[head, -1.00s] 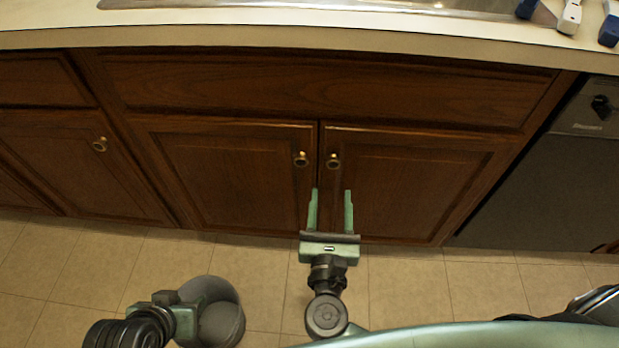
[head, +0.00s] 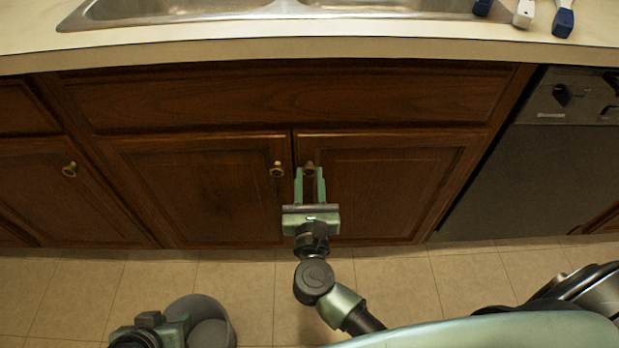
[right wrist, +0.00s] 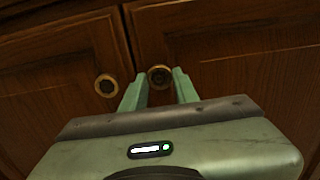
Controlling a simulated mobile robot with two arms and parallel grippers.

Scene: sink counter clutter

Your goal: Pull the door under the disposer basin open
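Two brown wooden cabinet doors stand closed under the sink: the left door (head: 195,190) and the right door (head: 390,185). The left door has a round brass knob (head: 277,169); the right door's knob (head: 308,168) is by its left edge. My right gripper (head: 310,173) is open, with its two green fingers pointing at the right door's knob. In the right wrist view that knob (right wrist: 160,76) shows in the gap between the fingertips, with space on both sides. My left arm is at the bottom left, its fingers not distinguishable. The disposer is not seen.
The counter holds a metal sink (head: 290,8) and several blue and white-handled items, one of them white (head: 524,13). A dark dishwasher (head: 555,160) is at the right. Another cabinet door (head: 75,200) is at the left.

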